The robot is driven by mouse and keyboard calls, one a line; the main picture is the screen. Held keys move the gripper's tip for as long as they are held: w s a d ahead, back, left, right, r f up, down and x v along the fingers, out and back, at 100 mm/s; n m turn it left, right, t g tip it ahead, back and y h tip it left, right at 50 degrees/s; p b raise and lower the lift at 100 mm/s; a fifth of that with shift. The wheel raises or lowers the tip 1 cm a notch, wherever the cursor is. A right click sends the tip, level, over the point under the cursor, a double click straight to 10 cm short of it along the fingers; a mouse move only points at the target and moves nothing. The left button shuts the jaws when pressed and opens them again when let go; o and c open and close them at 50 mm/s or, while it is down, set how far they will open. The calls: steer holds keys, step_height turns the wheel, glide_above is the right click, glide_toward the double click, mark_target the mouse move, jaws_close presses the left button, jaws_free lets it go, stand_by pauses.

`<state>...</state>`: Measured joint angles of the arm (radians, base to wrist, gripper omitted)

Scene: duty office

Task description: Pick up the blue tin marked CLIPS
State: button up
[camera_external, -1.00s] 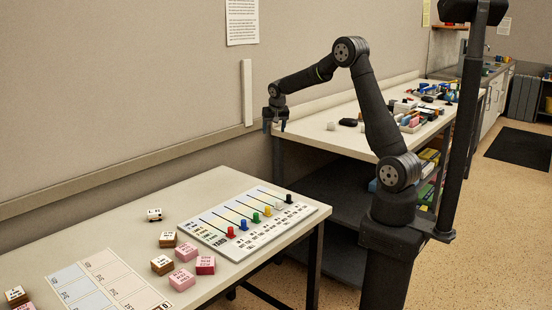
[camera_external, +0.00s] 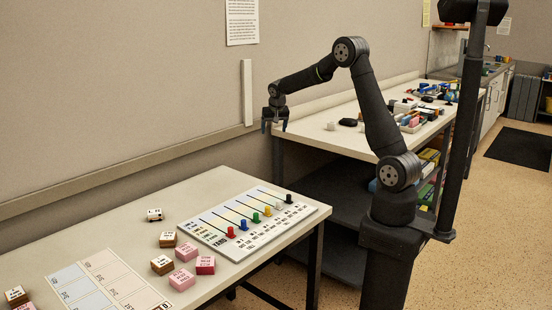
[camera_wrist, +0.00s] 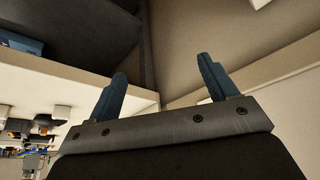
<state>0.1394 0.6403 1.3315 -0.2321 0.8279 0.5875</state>
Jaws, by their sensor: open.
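I cannot make out a tin marked CLIPS in either view. A blue object (camera_wrist: 20,42) is partly in view at the upper left of the wrist view, cut off by the edge, and no marking on it can be read. A small blue thing (camera_external: 372,186) shows on the shelf under the far bench, partly behind my arm, also too small to read. My gripper (camera_external: 275,128) is open and empty, pointing down near the wall at the far bench's near left end. Its two blue fingers stand apart in the wrist view (camera_wrist: 161,75).
The far bench (camera_external: 318,137) holds many small items, including a white cube (camera_external: 331,126) and a black object (camera_external: 348,122). The near table (camera_external: 215,185) carries a lever board (camera_external: 240,222), pink blocks (camera_external: 205,265), brown-and-white blocks (camera_external: 162,265) and a printed card (camera_external: 105,280). A gap separates the tables.

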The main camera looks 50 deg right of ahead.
steer(key=s+d+r+m+t+h, duration=0.1)
steer(key=s+d+m+t+h, duration=0.15)
steer(key=s+d, duration=0.55)
steer(key=s+d+r+m+t+h, duration=0.1)
steer(key=s+d+t, duration=0.25)
steer(key=d, duration=0.95)
steer(key=s+d+r+m+g+h, duration=0.1)
steer(key=s+d+m+g+h, duration=0.4)
steer(key=s, duration=0.9)
steer(key=s+d+g+h, duration=0.25)
steer(key=s+d, duration=0.55)
steer(key=s, duration=0.5)
steer(key=shift+t, duration=0.35)
steer(key=x, duration=1.6)
steer(key=shift+w+d, duration=0.1)
steer(key=shift+d, duration=0.15)
steer(key=c, duration=1.1)
